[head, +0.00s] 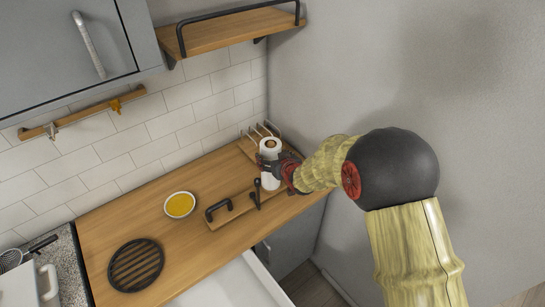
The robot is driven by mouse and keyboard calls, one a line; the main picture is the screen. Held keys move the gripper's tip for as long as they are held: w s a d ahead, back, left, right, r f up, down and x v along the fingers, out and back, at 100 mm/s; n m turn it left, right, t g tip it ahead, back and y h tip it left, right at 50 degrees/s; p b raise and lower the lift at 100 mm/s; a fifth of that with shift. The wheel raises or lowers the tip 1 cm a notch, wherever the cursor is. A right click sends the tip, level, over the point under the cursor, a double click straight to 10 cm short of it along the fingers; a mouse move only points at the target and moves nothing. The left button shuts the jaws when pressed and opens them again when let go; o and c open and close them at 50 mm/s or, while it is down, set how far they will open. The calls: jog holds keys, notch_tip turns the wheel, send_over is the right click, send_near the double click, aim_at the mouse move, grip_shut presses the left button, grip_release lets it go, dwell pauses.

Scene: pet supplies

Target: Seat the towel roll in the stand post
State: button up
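The white towel roll (270,149) is upright near the back right corner of the wooden counter, with its dark core opening facing up. My gripper (272,167) reaches in from the right and is closed around the roll's middle. Its dark fingers cover part of the roll. I cannot make out the stand post for certain; the roll and gripper may hide it. I cannot tell whether the roll's lower end touches anything.
A wooden tray (233,213) with black handles lies just left of the roll. A white wire rack (258,131) stands behind it. A yellow-filled bowl (179,204) and round black trivet (136,264) sit further left. A grey wall (350,70) bounds the right; a shelf (225,30) hangs above.

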jog(key=shift+o, duration=0.7)
jog(key=shift+r, duration=0.25)
jog(key=s+d+r+m+g+h, duration=0.1)
jog(key=s+d+r+h, duration=0.1)
jog(key=s+d+r, duration=0.55)
jog(key=s+d+r+m+g+h, duration=0.15)
jog(key=s+d+r, duration=0.35)
jog(key=s+r, duration=0.6)
jog(key=s+d+r+m+g, duration=0.1)
jog(key=s+d+r+g, duration=0.1)
jog(key=s, duration=2.2)
jog(key=shift+s+r+g+p, duration=0.2)
jog(key=shift+g+p, duration=0.15)
jog(key=shift+g, duration=0.4)
